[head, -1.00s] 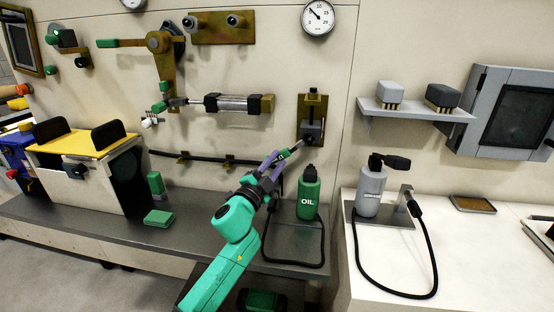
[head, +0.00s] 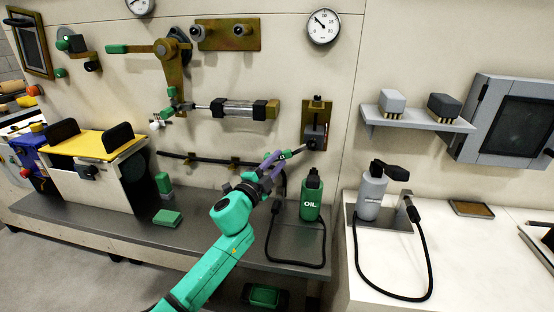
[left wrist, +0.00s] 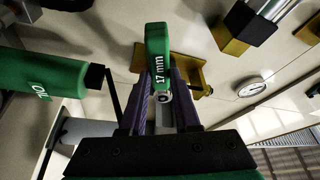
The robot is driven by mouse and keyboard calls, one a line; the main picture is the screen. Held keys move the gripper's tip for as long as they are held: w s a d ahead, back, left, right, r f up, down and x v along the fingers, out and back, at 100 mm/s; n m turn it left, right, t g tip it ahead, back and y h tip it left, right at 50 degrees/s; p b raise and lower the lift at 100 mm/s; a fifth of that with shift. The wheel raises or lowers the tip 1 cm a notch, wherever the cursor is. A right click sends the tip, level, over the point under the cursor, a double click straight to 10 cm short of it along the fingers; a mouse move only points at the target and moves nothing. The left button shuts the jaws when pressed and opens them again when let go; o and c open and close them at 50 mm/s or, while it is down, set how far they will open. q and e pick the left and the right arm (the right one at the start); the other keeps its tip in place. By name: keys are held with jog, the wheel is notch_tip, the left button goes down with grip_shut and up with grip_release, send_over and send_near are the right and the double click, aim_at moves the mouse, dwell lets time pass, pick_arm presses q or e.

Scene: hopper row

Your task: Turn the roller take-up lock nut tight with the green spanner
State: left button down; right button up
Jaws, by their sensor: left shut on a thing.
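My left gripper (head: 272,168) is shut on the green spanner (head: 285,155), which carries a "17 mm" mark in the left wrist view (left wrist: 157,60). My right gripper is not in view.
A green oil bottle (head: 311,200) stands close to the right of my left gripper, with a black hose (head: 297,264) below. A cylinder (head: 240,108) and black rail (head: 200,159) are on the wall to the left. A grey bottle (head: 371,192) stands on the white counter.

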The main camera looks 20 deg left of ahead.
pick_arm(q)
jog(key=p, duration=0.1)
jog(key=r+m+p, duration=0.2)
jog(key=p, duration=0.1)
jog(key=shift+a+r+g+h, duration=0.25)
jog(key=shift+a+g+h, duration=0.05)
jog(key=shift+g, duration=0.1)
jog(key=r+m+p, duration=0.1)
jog(key=p, duration=0.2)
jog(key=shift+s+m+g, duration=0.15)
jog(key=shift+m+g, duration=0.15)
jog(key=shift+m, duration=0.1)
jog(key=shift+d, duration=0.1)
